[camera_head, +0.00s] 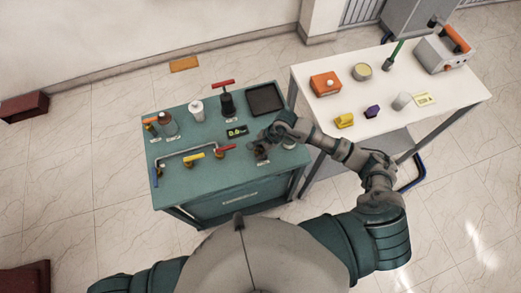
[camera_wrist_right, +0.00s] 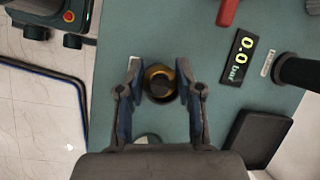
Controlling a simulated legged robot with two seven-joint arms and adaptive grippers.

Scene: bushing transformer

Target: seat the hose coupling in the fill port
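My right gripper (camera_head: 262,149) is low over the right part of the green bench. In the right wrist view its two fingers (camera_wrist_right: 159,70) are spread on either side of a round dark fitting with a brass ring (camera_wrist_right: 160,83). A thin gap shows at the left finger; contact at the right finger cannot be told. I cannot tell whether this fitting is the hose coupling or the fill port. In the head view the hand partly covers it. My left gripper is out of view.
The green bench (camera_head: 180,135) also holds a pressure display (camera_head: 237,132) reading 0.0 bar, a red T-handle (camera_head: 223,84), a dark tray (camera_head: 265,98), a grey pipe with coloured valve handles (camera_head: 187,153) and bottles. A white table (camera_head: 430,88) with several items stands at right.

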